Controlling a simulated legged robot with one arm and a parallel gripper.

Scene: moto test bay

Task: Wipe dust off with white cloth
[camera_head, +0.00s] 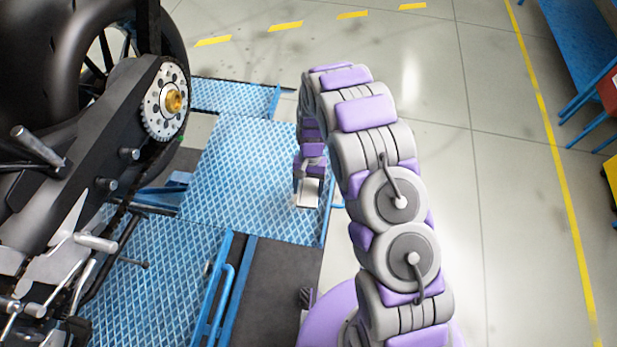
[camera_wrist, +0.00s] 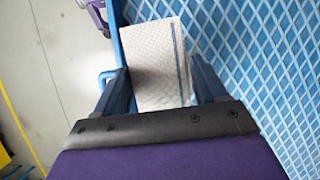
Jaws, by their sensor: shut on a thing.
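A white cloth (camera_wrist: 155,62) with a blue stripe near one edge is between the fingers of my gripper (camera_wrist: 160,85), which is shut on it. In the head view the cloth (camera_head: 308,193) shows as a small white patch under my gripper (camera_head: 309,183). It is over the right part of the blue diamond-patterned platform (camera_head: 245,170); I cannot tell whether it touches the surface. No distinct dust shows on the platform.
A dark motorcycle (camera_head: 95,120) with a wheel and sprocket stands at the left on the platform. A blue rail (camera_head: 228,290) edges the near platform part. Blue shelving (camera_head: 580,45) stands at the top right. The grey floor right of my arm is open.

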